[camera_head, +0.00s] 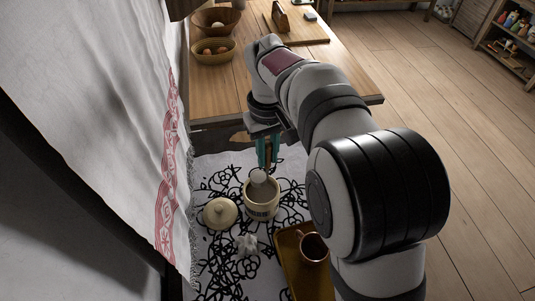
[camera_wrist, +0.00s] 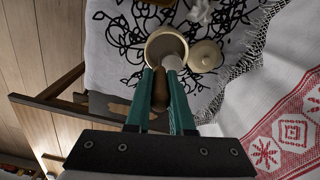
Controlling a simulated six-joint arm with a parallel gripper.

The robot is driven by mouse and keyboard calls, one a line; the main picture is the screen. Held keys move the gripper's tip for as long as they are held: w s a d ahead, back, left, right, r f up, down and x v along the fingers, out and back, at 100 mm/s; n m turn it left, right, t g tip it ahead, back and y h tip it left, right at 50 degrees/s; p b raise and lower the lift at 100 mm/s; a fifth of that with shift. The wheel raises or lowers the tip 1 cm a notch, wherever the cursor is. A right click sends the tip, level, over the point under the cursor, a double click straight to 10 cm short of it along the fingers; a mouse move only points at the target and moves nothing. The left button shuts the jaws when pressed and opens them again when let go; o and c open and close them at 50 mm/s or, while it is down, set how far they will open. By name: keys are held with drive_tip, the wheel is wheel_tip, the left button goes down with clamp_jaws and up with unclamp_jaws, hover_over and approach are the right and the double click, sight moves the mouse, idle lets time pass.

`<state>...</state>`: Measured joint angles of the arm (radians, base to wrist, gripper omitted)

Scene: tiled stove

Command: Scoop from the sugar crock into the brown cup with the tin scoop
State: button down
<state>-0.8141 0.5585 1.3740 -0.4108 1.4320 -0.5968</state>
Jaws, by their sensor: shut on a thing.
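My gripper (camera_head: 266,165) is shut on the tin scoop's brown handle (camera_wrist: 160,90), which shows between its teal fingers in the wrist view. The scoop's grey bowl (camera_head: 258,178) is at the mouth of the cream sugar crock (camera_head: 262,206); I cannot tell how deep it sits. The crock stands open and upright on the patterned cloth, and the wrist view shows its pale mouth (camera_wrist: 163,44) just beyond my fingertips. The sugar level is not clear. The brown cup (camera_head: 313,246) stands on a wooden tray (camera_head: 284,262), nearer and to the right of the crock; its contents are not clear.
The crock's lid (camera_head: 220,212) lies on the cloth just left of the crock. A small white object (camera_head: 246,244) stands between lid and tray. A hanging white towel (camera_head: 130,110) borders the left side. A wooden table (camera_head: 222,95) with bowls stands behind.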

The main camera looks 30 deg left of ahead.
drive_tip(key=s+d+f, duration=0.1)
drive_tip(key=s+d, duration=0.1)
drive_tip(key=d, duration=0.8)
drive_tip(key=s+d, duration=0.3)
drive_tip(key=d, duration=0.7)
drive_tip(key=w+a+f+g+h, duration=0.1)
drive_tip(key=a+f+h, duration=0.5)
drive_tip(key=h, duration=0.6)
drive_tip(key=shift+w+a+f+g+h, duration=0.3)
drive_tip(key=shift+w+a+f+g, duration=0.15)
drive_tip(key=shift+a, duration=0.95)
drive_tip(key=shift+s+r, duration=0.1)
wheel_tip(320, 180, up, 6)
drive_tip(key=t+y, duration=0.1)
drive_tip(key=y, duration=0.5)
drive_tip(key=t+y, duration=0.1)
drive_tip(key=y, duration=0.5)
drive_tip(key=shift+y, duration=0.3)
